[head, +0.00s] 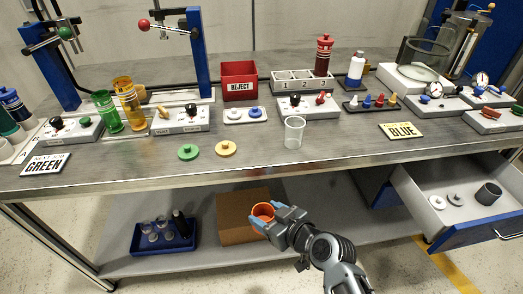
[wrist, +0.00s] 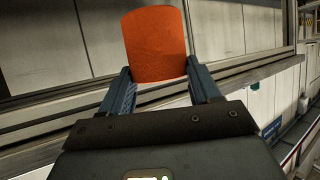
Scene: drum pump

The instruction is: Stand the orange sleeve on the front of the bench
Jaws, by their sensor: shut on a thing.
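The orange sleeve (head: 263,212) is a short open tube. My gripper (head: 268,216) is shut on it, with one finger on each side. In the head view they appear below the bench's front edge, in front of the lower shelf. In the wrist view the sleeve (wrist: 155,46) stands out between the two fingertips (wrist: 158,75), slightly tilted. The bench (head: 330,152) has a grey top, and its front strip is mostly bare.
A clear cup (head: 294,133), a green disc (head: 188,152) and a yellow disc (head: 225,148) are near the bench front. An open drawer (head: 465,205) juts out at right. A cardboard box (head: 240,232) is on the lower shelf.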

